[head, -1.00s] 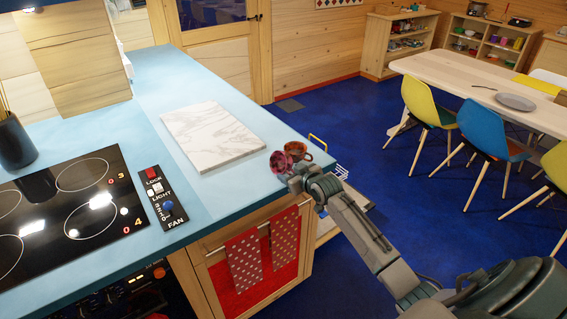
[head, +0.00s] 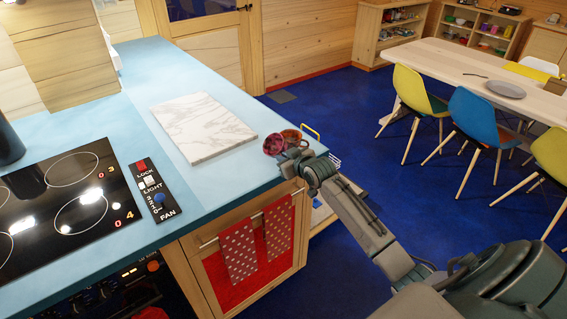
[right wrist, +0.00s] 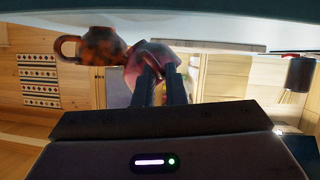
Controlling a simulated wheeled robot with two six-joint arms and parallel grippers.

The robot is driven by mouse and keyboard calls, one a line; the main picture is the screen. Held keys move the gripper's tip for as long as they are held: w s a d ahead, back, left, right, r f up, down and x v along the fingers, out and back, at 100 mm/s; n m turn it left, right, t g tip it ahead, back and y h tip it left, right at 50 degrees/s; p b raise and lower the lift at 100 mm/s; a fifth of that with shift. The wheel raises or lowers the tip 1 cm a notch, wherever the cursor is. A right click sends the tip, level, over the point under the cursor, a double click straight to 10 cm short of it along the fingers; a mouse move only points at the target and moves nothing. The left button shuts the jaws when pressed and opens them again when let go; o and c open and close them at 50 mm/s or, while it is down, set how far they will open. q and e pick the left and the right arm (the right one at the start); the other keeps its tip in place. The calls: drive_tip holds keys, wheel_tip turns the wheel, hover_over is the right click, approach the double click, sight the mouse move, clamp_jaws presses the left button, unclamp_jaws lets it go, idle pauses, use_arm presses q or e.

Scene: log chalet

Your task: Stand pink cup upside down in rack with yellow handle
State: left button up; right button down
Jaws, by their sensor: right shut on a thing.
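The pink cup (head: 273,145) is at the right end of the blue counter in the head view, small and partly covered by my right gripper (head: 287,154). In the right wrist view my right gripper (right wrist: 165,75) is shut on the pink cup (right wrist: 143,58), which looks tilted. Most of the rack is hidden by my right arm and the counter's edge. My left gripper is not in view.
An orange-brown mug (head: 291,135) is close beside the pink cup; it also shows in the right wrist view (right wrist: 95,46). A white marble board (head: 203,127) lies on the counter (head: 150,75), left of the cup. Red dotted towels (head: 240,252) hang on the cabinet front below.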

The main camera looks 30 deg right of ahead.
drive_tip(key=shift+r+b, duration=0.3)
drive_tip(key=shift+r, duration=0.5)
drive_tip(key=s+d+r+b, duration=0.1)
drive_tip(key=s+b, duration=0.1)
drive_tip(key=s, duration=1.4)
drive_tip(key=shift+d+r, duration=0.15)
drive_tip(key=shift+r, duration=0.15)
